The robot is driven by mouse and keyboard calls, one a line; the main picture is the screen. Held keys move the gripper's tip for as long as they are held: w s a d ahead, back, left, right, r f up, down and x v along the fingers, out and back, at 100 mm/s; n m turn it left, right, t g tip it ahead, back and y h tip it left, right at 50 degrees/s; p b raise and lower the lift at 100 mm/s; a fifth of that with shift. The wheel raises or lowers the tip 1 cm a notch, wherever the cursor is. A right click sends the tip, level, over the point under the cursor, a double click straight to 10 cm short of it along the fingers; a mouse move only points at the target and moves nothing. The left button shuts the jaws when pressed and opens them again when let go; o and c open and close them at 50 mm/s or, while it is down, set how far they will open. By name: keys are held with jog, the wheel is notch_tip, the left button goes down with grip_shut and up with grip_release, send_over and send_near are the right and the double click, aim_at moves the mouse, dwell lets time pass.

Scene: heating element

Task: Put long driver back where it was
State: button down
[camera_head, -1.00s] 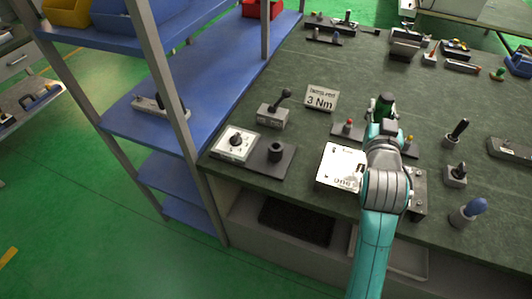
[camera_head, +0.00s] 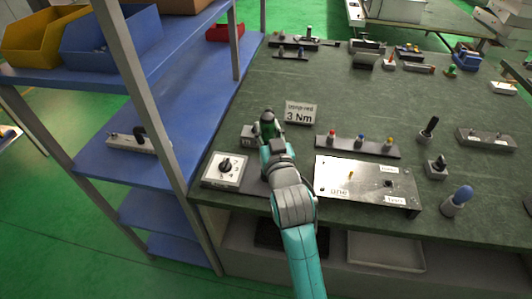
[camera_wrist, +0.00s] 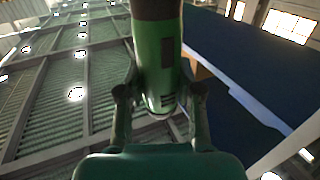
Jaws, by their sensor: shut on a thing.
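The long driver (camera_head: 268,130) has a green body with a dark end. My gripper (camera_head: 270,143) is shut on it and holds it upright over the left part of the green bench, in front of the grey sign marked 3 Nm (camera_head: 300,113). In the wrist view the green driver body (camera_wrist: 158,65) stands between the two fingers of my gripper (camera_wrist: 160,98). Its lower end and tip are hidden in the head view. The black plate right of the dial box is mostly hidden behind my arm.
A white dial box (camera_head: 225,170) stands at the bench's left edge, and a grey block (camera_head: 248,135) is close behind my gripper. A strip with coloured pieces (camera_head: 358,148) and a metal panel (camera_head: 365,185) lie to the right. A blue shelf (camera_head: 150,150) stands left.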

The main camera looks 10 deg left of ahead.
jog(key=shift+f, duration=2.8)
jog(key=shift+f, duration=0.1)
jog(key=c, duration=0.8)
grip_release()
jog(key=shift+f, duration=0.1)
jog(key=shift+o, duration=0.2)
jog(key=shift+s+d, duration=0.1)
jog(key=shift+s, duration=0.05)
jog(key=v, duration=1.1)
jog(key=shift+s, duration=0.35)
jog(key=shift+d, duration=0.1)
